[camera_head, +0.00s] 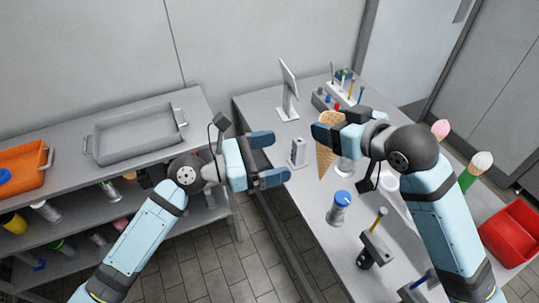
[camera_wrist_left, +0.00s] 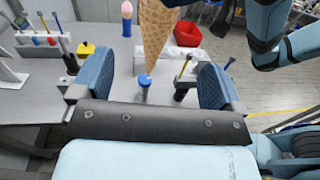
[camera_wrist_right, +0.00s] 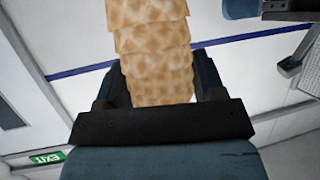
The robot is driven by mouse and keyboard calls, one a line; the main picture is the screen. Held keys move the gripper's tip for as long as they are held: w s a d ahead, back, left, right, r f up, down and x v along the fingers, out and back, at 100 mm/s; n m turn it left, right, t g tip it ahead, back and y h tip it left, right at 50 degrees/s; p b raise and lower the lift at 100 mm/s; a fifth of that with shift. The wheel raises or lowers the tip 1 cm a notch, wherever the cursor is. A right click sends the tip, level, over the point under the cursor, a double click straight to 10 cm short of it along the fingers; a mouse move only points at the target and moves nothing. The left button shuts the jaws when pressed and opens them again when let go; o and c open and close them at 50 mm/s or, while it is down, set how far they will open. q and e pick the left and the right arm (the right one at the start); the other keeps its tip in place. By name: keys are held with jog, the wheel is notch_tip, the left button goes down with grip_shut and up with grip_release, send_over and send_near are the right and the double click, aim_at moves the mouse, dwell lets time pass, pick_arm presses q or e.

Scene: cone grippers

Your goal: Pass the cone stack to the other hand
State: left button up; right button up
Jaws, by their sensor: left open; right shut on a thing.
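The cone stack (camera_head: 325,160) is a tan set of nested waffle cones, held upright with its tip pointing down above the desk. My right gripper (camera_head: 326,134) is shut on it near its upper part. The stack also fills the middle of the right wrist view (camera_wrist_right: 152,50), between the fingers. My left gripper (camera_head: 268,160) is open and empty, to the left of the stack, with its fingers pointing towards it. In the left wrist view the cone's lower part (camera_wrist_left: 155,40) shows beyond and between the open fingers; it appears apart from them.
The grey desk (camera_head: 300,215) below carries a blue-lidded jar (camera_head: 339,208), a tablet stand (camera_head: 288,90) and a rack of small items (camera_head: 340,95). A red bin (camera_head: 511,232) is at right. A shelf with a grey tray (camera_head: 135,135) and orange bin (camera_head: 22,167) stands at left.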

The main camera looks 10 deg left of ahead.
aim_at(317, 147)
pick_arm(q)
jog(key=x, duration=1.1)
jog(key=shift+w+d, duration=0.15)
jog(key=shift+d, duration=0.15)
jog(key=c, duration=0.8)
pick_arm(e)
jog(key=o, duration=0.8)
jog(key=shift+a, duration=0.1)
jog(key=shift+s, duration=0.1)
